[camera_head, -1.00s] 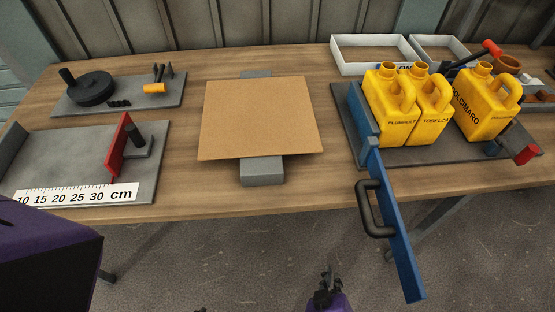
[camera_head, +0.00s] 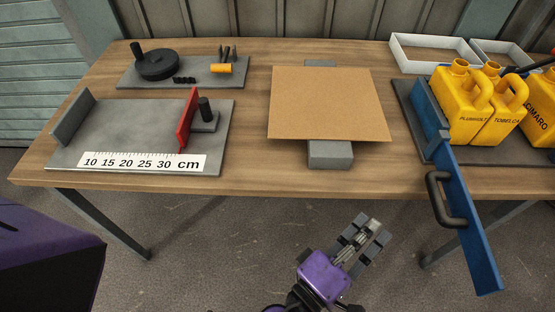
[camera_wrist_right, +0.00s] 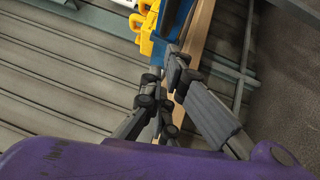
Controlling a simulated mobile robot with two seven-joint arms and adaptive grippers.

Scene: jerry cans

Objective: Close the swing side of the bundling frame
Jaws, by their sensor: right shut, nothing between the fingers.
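The blue swing side (camera_head: 463,220) of the bundling frame stands open, sticking out past the table's front edge, with a dark handle (camera_head: 437,200) on its left face. The frame's grey base (camera_head: 408,98) and a blue fixed side (camera_head: 424,110) hold yellow jerry cans (camera_head: 461,97), cut off at the right edge. My right gripper (camera_head: 372,230) is shut and empty, in front of the table and left of the handle, apart from it. In the right wrist view its fingers (camera_wrist_right: 172,85) show, with blue and yellow parts beyond. My left gripper is not in view.
A brown board (camera_head: 325,100) lies on a grey block at the table's middle. A stop gauge with a red plate (camera_head: 187,118) and a ruler sits at the left. White trays (camera_head: 432,53) stand at the back right. Floor in front is clear.

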